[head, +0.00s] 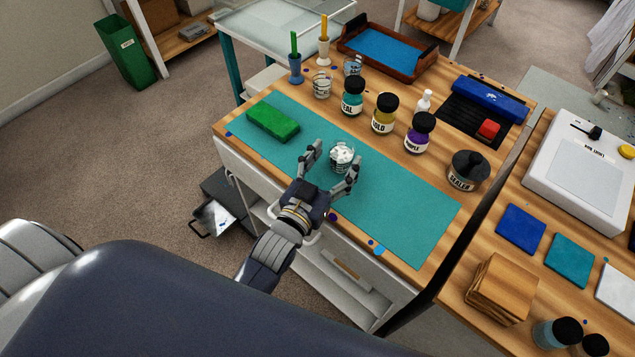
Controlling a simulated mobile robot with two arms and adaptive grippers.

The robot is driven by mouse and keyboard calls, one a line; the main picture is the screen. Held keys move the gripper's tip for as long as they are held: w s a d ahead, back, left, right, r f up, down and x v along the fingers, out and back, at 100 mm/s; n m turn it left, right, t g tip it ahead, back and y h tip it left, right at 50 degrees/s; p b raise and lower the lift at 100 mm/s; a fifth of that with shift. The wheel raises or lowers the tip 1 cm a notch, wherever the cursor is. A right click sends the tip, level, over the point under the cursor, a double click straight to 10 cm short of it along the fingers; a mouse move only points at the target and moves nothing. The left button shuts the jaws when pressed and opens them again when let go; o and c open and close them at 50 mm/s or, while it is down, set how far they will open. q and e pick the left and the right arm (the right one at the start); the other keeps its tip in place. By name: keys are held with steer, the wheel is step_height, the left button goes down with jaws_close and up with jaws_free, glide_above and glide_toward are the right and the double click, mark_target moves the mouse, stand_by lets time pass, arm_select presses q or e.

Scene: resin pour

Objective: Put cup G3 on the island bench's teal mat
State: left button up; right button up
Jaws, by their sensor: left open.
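A clear cup with white contents (342,158) stands upright on the large teal mat (400,215) on the wooden bench. Its marking is too small to read, so I cannot tell whether it is G3. My left gripper (334,157) is open, with one finger on each side of this cup; whether the fingers touch it I cannot tell. Two more clear cups, one paler (322,86) and one bluish (353,66), stand behind the mat, their labels unreadable. My right gripper is not in view.
A green block (273,122) lies at the mat's left end. Teal (352,97), gold (384,114) and purple (419,133) jars and a sealer jar (467,172) line the mat's far side. The mat's right part is clear.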

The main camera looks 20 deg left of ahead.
arm_select(q)
steer(key=s+a+b, duration=0.1)
steer(key=s, duration=0.8)
steer(key=shift+s+a, duration=0.2)
steer(key=shift+s, duration=0.2)
